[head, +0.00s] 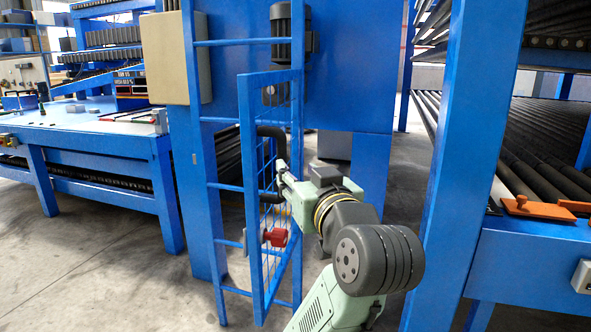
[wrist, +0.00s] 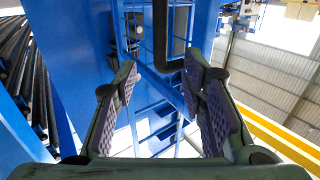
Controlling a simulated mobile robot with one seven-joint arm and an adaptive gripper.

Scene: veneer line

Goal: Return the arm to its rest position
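My gripper (head: 283,182) is at the end of my arm, in front of the blue mesh gate (head: 247,200) in the middle of the head view. In the wrist view my gripper (wrist: 163,88) has its two padded fingers spread apart with nothing between the pads. The gate's black handle (head: 264,135) is close to the fingertips in the head view. It also shows beyond the fingers in the wrist view (wrist: 160,35). I cannot tell whether a finger touches it. The gate stands at an angle to the blue frame.
A red device (head: 275,237) sits low by the gate. A blue post (head: 447,150) stands close on the right, beside a roller conveyor (head: 540,165) with an orange clamp-like part (head: 540,207). A blue workbench (head: 85,125) is at left. Concrete floor (head: 100,270) at lower left is clear.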

